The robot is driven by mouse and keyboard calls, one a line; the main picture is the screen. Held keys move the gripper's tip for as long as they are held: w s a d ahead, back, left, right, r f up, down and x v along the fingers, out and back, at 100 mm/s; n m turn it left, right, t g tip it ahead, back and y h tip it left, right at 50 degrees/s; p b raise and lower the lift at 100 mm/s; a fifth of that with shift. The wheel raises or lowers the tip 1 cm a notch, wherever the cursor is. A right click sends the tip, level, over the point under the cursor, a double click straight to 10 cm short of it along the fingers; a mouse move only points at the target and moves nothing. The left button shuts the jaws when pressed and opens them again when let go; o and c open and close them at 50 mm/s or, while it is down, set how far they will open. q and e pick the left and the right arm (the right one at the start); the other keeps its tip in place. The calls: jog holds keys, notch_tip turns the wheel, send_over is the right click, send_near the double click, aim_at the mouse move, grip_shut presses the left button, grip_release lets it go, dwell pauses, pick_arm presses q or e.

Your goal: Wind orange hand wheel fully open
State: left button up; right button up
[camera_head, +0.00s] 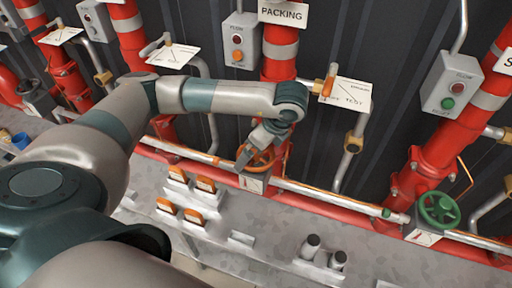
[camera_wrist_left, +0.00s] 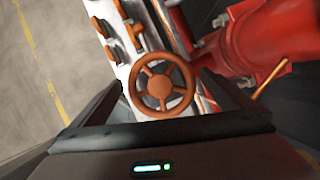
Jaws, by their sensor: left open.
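The orange hand wheel (camera_wrist_left: 161,87) shows whole in the left wrist view, a spoked ring with a round hub. In the head view the orange hand wheel (camera_head: 262,160) is partly hidden by my left gripper (camera_head: 257,152). My left gripper also shows in the left wrist view (camera_wrist_left: 168,88), with its fingers spread to either side of the wheel. It is open and holds nothing. I cannot tell whether a finger touches the rim. My right gripper is in neither view.
A green hand wheel (camera_head: 439,209) sits at the right on another red pipe. Red pipes and grey boxes with lamps, one grey box (camera_head: 242,41) above my left forearm, line the dark wall. Orange-topped pieces (camera_head: 178,174) and dark-capped cylinders (camera_head: 311,247) stand on the grey ledge below.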

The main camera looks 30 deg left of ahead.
pick_arm(q)
jog(key=shift+r+p, duration=1.8)
jog(key=shift+r, duration=0.3)
jog(key=shift+r+p, duration=1.25)
jog(key=shift+r, duration=0.15)
jog(key=shift+s+f, duration=0.1)
